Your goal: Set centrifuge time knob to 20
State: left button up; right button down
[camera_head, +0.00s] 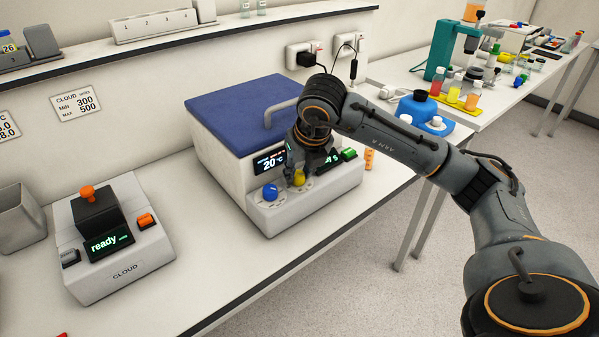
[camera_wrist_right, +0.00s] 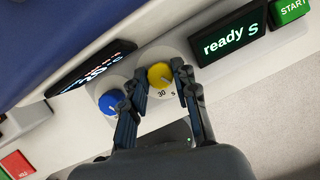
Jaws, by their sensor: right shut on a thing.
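The centrifuge (camera_head: 225,150) is a white box with a blue lid and a sloped front panel. On the panel sit a blue knob (camera_head: 270,191) and a yellow knob (camera_head: 299,178). My right gripper (camera_head: 300,168) reaches down onto the yellow knob from above. In the right wrist view, my right gripper's fingers (camera_wrist_right: 158,72) stand on both sides of the yellow knob (camera_wrist_right: 160,78), shut on it. A "30 s" mark shows beside that knob. The blue knob (camera_wrist_right: 112,102) is just left of the fingers. My left gripper is not in view.
A display (camera_head: 270,161) reads 20 °C. The other display (camera_wrist_right: 229,42) reads "ready S", partly hidden by my arm in the head view. A green START button (camera_head: 349,154) is to its right. A cloud meter (camera_head: 125,265) stands at left, with bare bench between.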

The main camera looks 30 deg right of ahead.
dwell(0.4)
jog(key=c, duration=1)
grip_release()
jog(key=shift+r, duration=0.3)
jog(key=v, duration=1.1)
jog(key=shift+s+r, duration=0.15)
jog(key=shift+s, duration=0.05)
jog(key=shift+s, duration=0.1)
